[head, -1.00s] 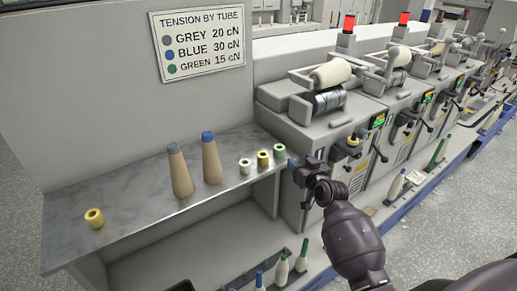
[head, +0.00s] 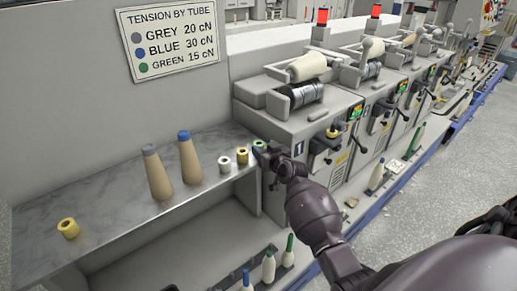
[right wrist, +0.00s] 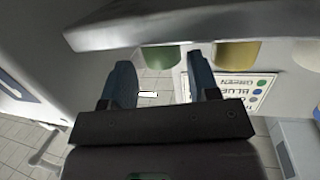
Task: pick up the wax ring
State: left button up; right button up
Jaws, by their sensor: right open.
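Several small ring-shaped pieces stand on the marbled shelf (head: 105,205). Near its right end are a white ring (head: 225,163), a yellow ring (head: 242,156) and a green ring (head: 259,145); another yellow ring (head: 68,228) stands alone at the left. I cannot tell which is the wax ring. My right gripper (head: 262,153) is open and empty beside the green ring, partly covering it. In the right wrist view, upside down, the green ring (right wrist: 160,57) shows between and beyond the open fingers (right wrist: 162,82). The yellow ring (right wrist: 237,54) is to its right there. My left gripper is not in view.
Two tan cones, one grey-tipped (head: 157,175) and one blue-tipped (head: 189,160), stand mid-shelf. A tension sign (head: 172,42) hangs on the panel behind. Winding machines (head: 290,120) stand right of the shelf. Several bobbins, one green-tipped (head: 288,252), stand below. The shelf's left part is mostly clear.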

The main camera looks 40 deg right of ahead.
aim_at(261, 147)
jog(key=x, duration=0.2)
jog(key=shift+w+a+f, duration=0.1)
jog(key=shift+w+f, duration=0.1)
jog(key=shift+w, duration=0.05)
jog(key=shift+w+b, duration=0.35)
jog(key=shift+w, duration=0.25)
jog(key=c, duration=0.7)
